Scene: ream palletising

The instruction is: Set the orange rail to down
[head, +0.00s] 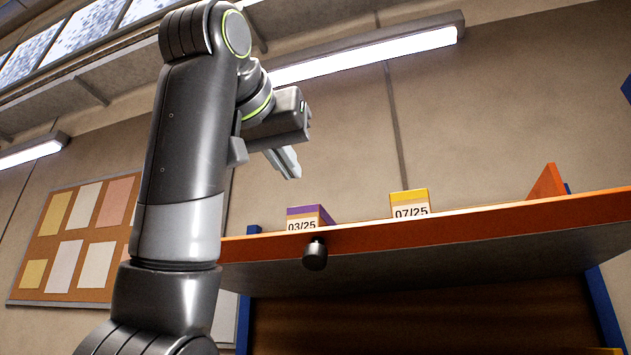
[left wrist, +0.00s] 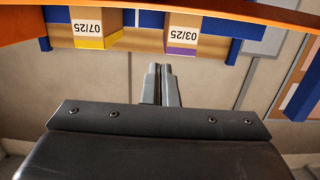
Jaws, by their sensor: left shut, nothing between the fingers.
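The orange rail (head: 450,222) runs along the front edge of a high shelf. A black knob (head: 315,255) shows at its lower edge near the left end. In the left wrist view the orange rail (left wrist: 230,10) crosses the top of the picture. My left gripper (head: 288,165) is above the rail's left part, pointing down and right, with a visible gap to the rail. Its fingers (left wrist: 160,80) are together and empty in the left wrist view. My right gripper is in neither view.
A purple-edged carton marked 03/25 (head: 307,215) and a yellow-edged carton marked 07/25 (head: 409,203) stand behind the rail. An orange triangular piece (head: 547,183) rises at the right. Blue posts (head: 604,310) support the shelf. A noticeboard (head: 75,240) hangs at left.

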